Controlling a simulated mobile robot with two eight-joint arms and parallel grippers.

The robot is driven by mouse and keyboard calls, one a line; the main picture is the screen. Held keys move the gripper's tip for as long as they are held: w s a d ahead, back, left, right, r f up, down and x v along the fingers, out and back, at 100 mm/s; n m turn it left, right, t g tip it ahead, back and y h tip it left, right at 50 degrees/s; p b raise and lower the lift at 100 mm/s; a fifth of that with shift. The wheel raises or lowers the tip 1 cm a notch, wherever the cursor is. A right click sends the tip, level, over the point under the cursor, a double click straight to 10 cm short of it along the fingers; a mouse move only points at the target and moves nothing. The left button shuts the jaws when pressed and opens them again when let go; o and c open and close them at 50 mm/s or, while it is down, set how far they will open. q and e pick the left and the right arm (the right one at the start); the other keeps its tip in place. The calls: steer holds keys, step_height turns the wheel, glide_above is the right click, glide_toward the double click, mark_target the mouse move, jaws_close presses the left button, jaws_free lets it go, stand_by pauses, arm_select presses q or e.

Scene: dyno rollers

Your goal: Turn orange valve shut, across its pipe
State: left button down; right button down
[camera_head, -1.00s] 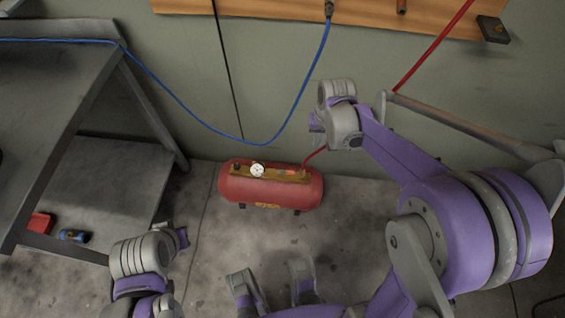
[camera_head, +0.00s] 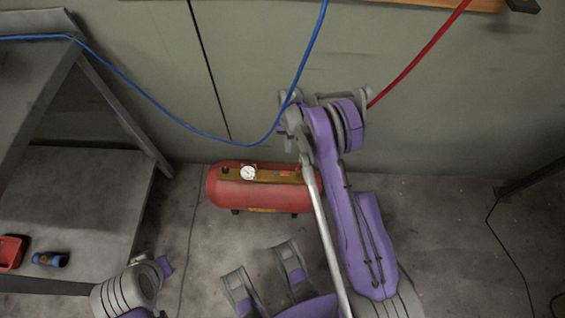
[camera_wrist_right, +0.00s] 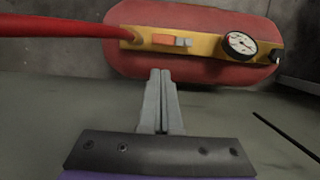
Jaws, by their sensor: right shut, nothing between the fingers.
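The orange valve (camera_wrist_right: 165,39) is a small orange handle on the brass-coloured pipe bar (camera_wrist_right: 205,44) of a red tank. In the right wrist view its handle appears to lie lengthwise along that bar. In the head view the valve (camera_head: 286,173) is a small orange spot near the bar's right end. My right gripper (camera_wrist_right: 163,74) is shut and empty, its fingers pointing towards the bar just short of the valve. In the head view it (camera_head: 289,118) is above the tank. My left gripper (camera_head: 160,266) is low at the left; its finger opening is unclear.
The red tank (camera_head: 226,192) stands on the floor by the wall, with a dial gauge (camera_wrist_right: 240,43) beside the valve. A red hose (camera_wrist_right: 60,26) joins the bar's end. A blue hose (camera_head: 165,117) hangs above. A grey bench (camera_head: 90,185) stands left.

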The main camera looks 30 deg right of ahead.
steer(key=shift+s, duration=0.1)
steer(key=b+x, duration=0.1)
steer(key=x, duration=0.9)
steer(key=shift+b, duration=0.35)
steer(key=shift+a, duration=0.1)
